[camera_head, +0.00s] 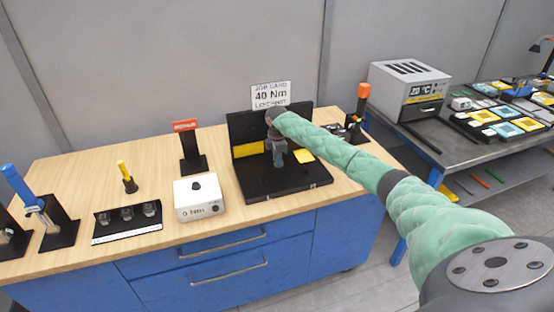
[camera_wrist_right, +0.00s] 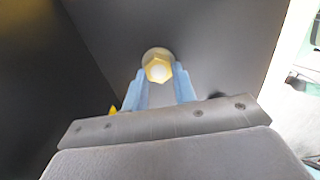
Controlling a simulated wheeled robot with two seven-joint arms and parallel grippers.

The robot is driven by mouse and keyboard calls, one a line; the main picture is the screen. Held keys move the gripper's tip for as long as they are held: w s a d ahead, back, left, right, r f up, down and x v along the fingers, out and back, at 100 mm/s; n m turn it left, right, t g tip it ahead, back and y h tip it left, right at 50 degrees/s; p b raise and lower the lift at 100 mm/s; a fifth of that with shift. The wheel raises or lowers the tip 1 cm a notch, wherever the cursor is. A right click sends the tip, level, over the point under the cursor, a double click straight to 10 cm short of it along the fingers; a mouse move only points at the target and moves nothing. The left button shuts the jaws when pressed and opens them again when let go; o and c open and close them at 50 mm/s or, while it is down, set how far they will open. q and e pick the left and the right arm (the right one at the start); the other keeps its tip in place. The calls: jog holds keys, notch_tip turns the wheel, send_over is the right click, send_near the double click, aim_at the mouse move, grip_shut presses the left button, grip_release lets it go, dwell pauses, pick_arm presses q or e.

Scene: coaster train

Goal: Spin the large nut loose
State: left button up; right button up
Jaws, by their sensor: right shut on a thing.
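The large nut (camera_wrist_right: 158,68) is a yellow hexagon around a pale round end, on a light round washer or base against a dark panel in the right wrist view. My right gripper (camera_wrist_right: 161,80) has its blue fingers on either side of the nut, shut on it. In the head view my right gripper (camera_head: 279,157) points down inside the black open case or fixture (camera_head: 268,190), and the nut is hidden there. My left gripper is not in view.
A job card (camera_head: 270,96) reading 40 Nm stands behind the fixture. A white box with a dial (camera_head: 199,199) is left of it, near a socket tray (camera_head: 128,222). A blue-handled tool (camera_head: 22,187) stands far left. The bench front is clear.

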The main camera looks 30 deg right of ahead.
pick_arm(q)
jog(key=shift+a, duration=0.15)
pick_arm(e)
jog(key=shift+f, duration=0.1)
jog(key=o, duration=1)
jog(key=shift+c, duration=0.2)
jog(key=shift+o, duration=0.2)
jog(key=shift+r, duration=0.3)
notch_tip(320, 180, up, 2)
jog(key=shift+r+b, duration=0.1)
jog(key=shift+b, duration=0.75)
notch_tip(320, 180, up, 4)
jog(key=shift+f+b, duration=0.25)
jog(key=shift+b, duration=0.4)
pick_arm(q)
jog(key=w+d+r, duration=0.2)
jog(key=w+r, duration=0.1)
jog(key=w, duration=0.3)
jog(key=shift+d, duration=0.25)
pick_arm(e)
jog(key=shift+r, duration=0.75)
